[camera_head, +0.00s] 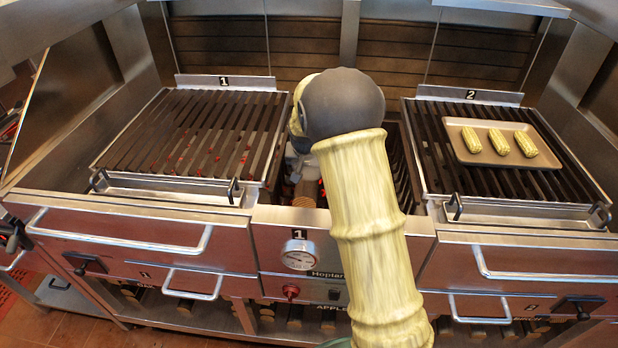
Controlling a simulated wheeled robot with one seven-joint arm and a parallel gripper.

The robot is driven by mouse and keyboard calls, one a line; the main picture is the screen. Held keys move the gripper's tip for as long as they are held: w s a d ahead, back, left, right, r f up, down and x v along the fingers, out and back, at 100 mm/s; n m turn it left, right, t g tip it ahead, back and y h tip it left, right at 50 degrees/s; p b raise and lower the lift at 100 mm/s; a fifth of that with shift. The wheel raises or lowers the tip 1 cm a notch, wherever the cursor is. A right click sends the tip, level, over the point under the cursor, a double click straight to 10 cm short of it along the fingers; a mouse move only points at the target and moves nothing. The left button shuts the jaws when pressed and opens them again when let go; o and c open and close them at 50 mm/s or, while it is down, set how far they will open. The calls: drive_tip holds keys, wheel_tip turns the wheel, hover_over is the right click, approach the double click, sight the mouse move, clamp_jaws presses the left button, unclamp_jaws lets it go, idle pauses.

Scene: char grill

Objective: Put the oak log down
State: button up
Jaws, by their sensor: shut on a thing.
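My arm reaches over the gap between the two grills and hides much of it. My gripper (300,166) points down into this gap, partly hidden behind my arm. It is shut on the oak log (304,193), a brown piece with a paler near end. The log sits low in the gap, between the left grill and my arm. I cannot tell whether it touches the surface beneath it. A red glow shows close beside it.
Grill 1 (193,133) is bare, with red glow under its bars. On grill 2 (437,150) lies a tan tray (480,157) with three corn cobs. A gauge (299,255) and a red knob (290,291) are on the front panel. Logs lie on shelves below.

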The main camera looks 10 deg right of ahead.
drive_tip(key=shift+r, duration=0.1)
drive_tip(key=shift+w+f, duration=0.1)
drive_tip(key=shift+f, duration=1.85)
drive_tip(key=o, duration=1.1)
drive_tip(key=shift+a, duration=0.1)
drive_tip(key=o, duration=0.4)
drive_tip(key=shift+a, duration=0.15)
drive_tip(key=shift+c, duration=0.2)
drive_tip(key=shift+d, duration=0.45)
drive_tip(key=v, duration=1.2)
drive_tip(key=shift+s+a+b, duration=0.2)
drive_tip(key=shift+b, duration=0.1)
drive_tip(key=shift+r, duration=0.15)
